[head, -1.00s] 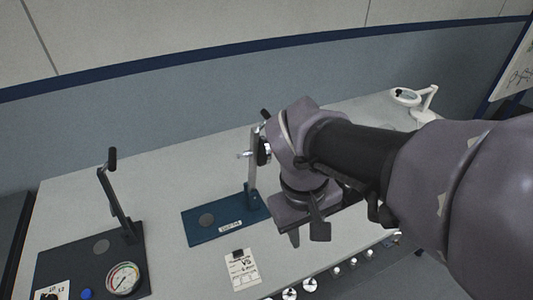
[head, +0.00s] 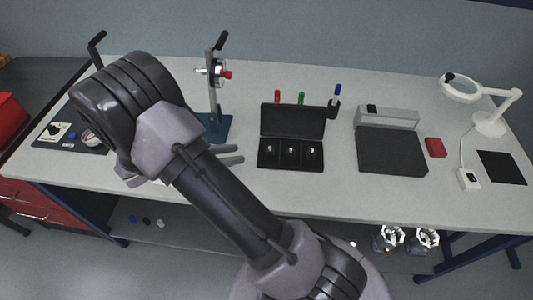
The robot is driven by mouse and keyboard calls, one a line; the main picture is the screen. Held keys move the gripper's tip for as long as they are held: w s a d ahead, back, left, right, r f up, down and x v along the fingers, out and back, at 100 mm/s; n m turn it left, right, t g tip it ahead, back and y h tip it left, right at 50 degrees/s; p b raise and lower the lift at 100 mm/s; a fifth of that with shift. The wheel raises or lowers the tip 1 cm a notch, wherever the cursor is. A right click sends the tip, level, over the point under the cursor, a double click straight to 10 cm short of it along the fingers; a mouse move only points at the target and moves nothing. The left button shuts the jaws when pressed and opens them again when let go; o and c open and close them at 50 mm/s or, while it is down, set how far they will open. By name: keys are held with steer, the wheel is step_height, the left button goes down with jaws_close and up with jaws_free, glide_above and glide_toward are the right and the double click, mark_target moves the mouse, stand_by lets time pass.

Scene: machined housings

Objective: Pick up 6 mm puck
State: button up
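An open black case (head: 292,122) stands in the middle of the table. Three small pale pieces sit in its front part: left piece (head: 271,149), middle piece (head: 290,150) and right piece (head: 311,152). They may be pucks, but I cannot read any size, so I cannot tell which is 6 mm. My gripper (head: 236,154) is left of the case, with two grey fingers spread apart and nothing seen between them. My arm hides part of the table below and left of the case.
A blue-based lever stand (head: 214,125) rises behind my gripper. A dark gauge fixture (head: 62,140) is at the left. A flat dark-topped unit (head: 391,152), a red block (head: 436,147) and a white magnifier lamp (head: 490,122) are to the right. The table's front edge is clear between.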

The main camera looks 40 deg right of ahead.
mark_target(267, 150)
steer(key=b+x, duration=0.4)
steer(key=x, duration=0.7)
steer(key=shift+s+d+f, duration=0.15)
steer(key=shift+d+f, duration=0.05)
steer(key=shift+d, duration=0.1)
jaws_close()
